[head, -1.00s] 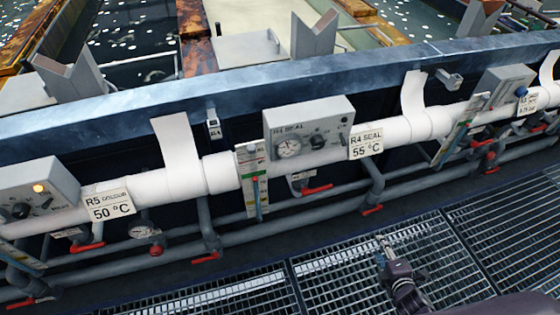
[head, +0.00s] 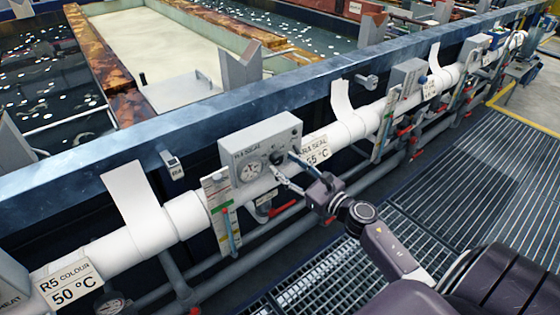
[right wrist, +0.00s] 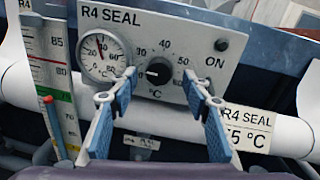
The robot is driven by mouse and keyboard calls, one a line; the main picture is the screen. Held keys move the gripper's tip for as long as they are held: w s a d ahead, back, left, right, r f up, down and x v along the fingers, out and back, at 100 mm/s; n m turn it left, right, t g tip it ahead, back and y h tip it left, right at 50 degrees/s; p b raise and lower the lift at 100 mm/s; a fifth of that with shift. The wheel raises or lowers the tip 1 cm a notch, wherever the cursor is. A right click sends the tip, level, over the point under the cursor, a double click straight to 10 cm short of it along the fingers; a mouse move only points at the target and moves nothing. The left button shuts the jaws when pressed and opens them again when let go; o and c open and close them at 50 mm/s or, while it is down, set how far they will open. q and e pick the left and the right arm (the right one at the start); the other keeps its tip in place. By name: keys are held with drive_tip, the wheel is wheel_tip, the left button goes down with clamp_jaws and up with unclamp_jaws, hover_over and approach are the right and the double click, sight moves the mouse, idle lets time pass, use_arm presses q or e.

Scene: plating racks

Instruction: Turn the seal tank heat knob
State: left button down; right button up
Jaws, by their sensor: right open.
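The R4 SEAL control box (head: 262,150) is a grey panel on the tank's side. Its black heat knob (right wrist: 158,71) sits in the middle of a °C scale in the right wrist view, with a white mark toward its left side. My right gripper (right wrist: 159,75) is open, its two blue-padded fingers on either side of the knob in that view; I cannot tell whether they touch it. In the head view the right gripper (head: 282,165) reaches the box front from the right, and the knob is partly hidden by the fingers. My left gripper is not in view.
A round dial gauge (right wrist: 102,57) is left of the knob, and a dark ON indicator (right wrist: 221,45) is right. A level strip (right wrist: 50,90) stands beside the box. Grating floor (head: 440,165) is open to the right.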

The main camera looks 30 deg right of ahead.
drive_tip(key=shift+w+a, duration=0.2)
drive_tip(key=shift+w, duration=0.95)
drive_tip(key=c, duration=1.2)
